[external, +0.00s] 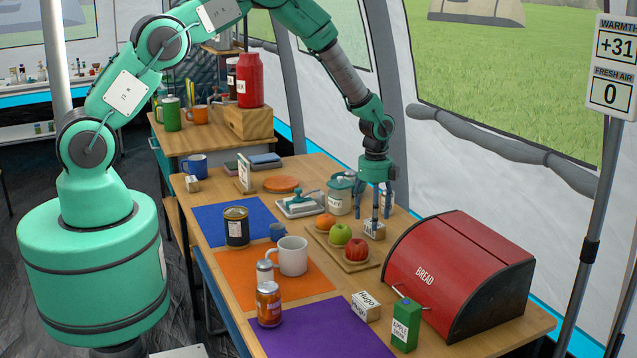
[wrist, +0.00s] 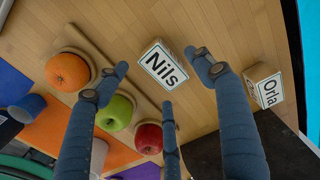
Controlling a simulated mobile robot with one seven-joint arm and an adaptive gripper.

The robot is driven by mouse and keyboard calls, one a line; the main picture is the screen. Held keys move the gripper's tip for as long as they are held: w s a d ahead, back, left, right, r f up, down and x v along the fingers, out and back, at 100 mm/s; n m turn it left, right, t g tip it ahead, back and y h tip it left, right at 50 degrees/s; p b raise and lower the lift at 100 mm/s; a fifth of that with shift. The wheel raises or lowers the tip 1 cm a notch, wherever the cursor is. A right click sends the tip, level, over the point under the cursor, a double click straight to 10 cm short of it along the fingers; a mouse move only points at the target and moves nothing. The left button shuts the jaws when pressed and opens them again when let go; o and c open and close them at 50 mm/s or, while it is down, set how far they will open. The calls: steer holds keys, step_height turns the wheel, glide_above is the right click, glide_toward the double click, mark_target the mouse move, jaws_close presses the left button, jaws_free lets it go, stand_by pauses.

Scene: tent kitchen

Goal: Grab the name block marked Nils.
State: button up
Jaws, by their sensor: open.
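The name block marked Nils (wrist: 163,66) is a small wooden block with a white label, standing on the wooden table. It lies between the spread fingertips of my gripper (wrist: 160,80) in the wrist view, apart from them as far as I can see. In the external view my gripper (external: 376,208) points down just above a small labelled block (external: 374,230) beside the fruit board, its label too small to read surely. My gripper is open and empty.
A block marked Orla (wrist: 265,86) stands to the right in the wrist view. A board with an orange (wrist: 67,72), green apple (wrist: 114,113) and red apple (wrist: 149,139) lies close by. The red bread box (external: 460,272) and a lidded jar (external: 341,194) flank the spot.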

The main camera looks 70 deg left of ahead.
mark_target(380, 234)
steer(key=shift+f, duration=1.75)
steer(key=shift+c, duration=0.3)
steer(key=c, duration=1.2)
